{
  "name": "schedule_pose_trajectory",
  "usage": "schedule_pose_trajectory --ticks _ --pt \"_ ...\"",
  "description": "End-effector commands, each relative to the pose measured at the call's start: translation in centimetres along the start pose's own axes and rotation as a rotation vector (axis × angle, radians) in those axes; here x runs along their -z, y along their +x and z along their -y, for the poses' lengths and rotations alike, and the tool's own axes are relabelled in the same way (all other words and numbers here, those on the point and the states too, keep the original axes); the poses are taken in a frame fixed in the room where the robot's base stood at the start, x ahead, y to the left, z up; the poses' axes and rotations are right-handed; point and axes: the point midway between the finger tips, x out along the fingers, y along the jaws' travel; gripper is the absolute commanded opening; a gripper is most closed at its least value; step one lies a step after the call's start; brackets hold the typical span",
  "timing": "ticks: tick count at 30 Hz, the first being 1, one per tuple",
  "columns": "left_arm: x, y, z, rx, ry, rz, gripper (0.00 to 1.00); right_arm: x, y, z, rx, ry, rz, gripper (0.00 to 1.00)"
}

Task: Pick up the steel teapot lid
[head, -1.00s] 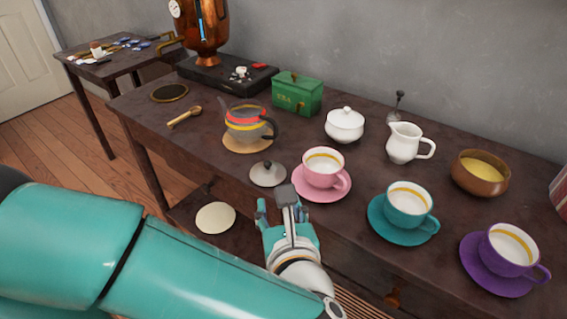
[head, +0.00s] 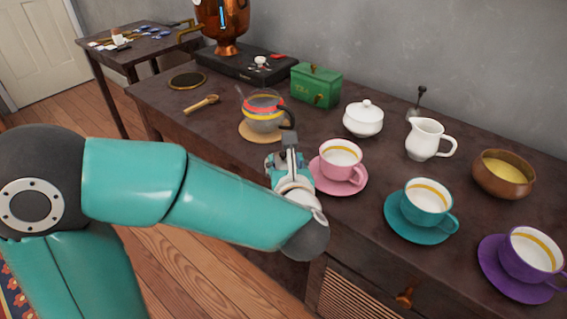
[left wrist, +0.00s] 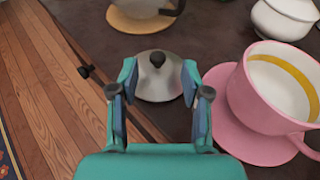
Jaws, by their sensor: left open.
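The steel teapot lid (left wrist: 159,82) is a shallow grey dome with a dark round knob. It lies on the dark table near its front edge, left of the pink cup. In the left wrist view it sits just beyond and between the fingertips of my left gripper (left wrist: 155,78), which is open and empty. In the head view my left gripper (head: 286,160) covers the lid. The glass teapot (head: 264,114), with red and yellow bands and a dark handle, stands on a round wooden mat (head: 248,132) behind the gripper. My right gripper is not in view.
The pink cup (head: 340,158) on its pink saucer (left wrist: 240,138) stands close to the right of my left gripper. A white sugar bowl (head: 363,121), white jug (head: 426,138) and green tin (head: 316,86) stand behind. Teal (head: 428,200) and purple (head: 530,252) cups are farther right.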

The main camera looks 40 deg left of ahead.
Motion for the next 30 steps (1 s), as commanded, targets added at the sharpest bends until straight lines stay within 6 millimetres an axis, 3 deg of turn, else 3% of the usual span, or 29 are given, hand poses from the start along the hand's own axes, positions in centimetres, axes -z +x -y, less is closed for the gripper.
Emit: schedule_pose_trajectory --ticks 7,16,25,30 --pt "-0.2 3.4 -0.3 -0.002 -0.001 -0.002 0.47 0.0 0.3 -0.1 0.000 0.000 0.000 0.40" --pt "-0.3 4.0 -0.2 0.002 -0.001 -0.001 0.47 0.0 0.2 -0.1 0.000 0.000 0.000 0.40" --pt "-0.2 3.9 -0.2 0.002 0.000 -0.003 0.00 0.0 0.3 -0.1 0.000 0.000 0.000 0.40" --pt "-0.1 3.9 -0.2 0.002 0.001 -0.006 0.00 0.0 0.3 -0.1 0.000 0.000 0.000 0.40"
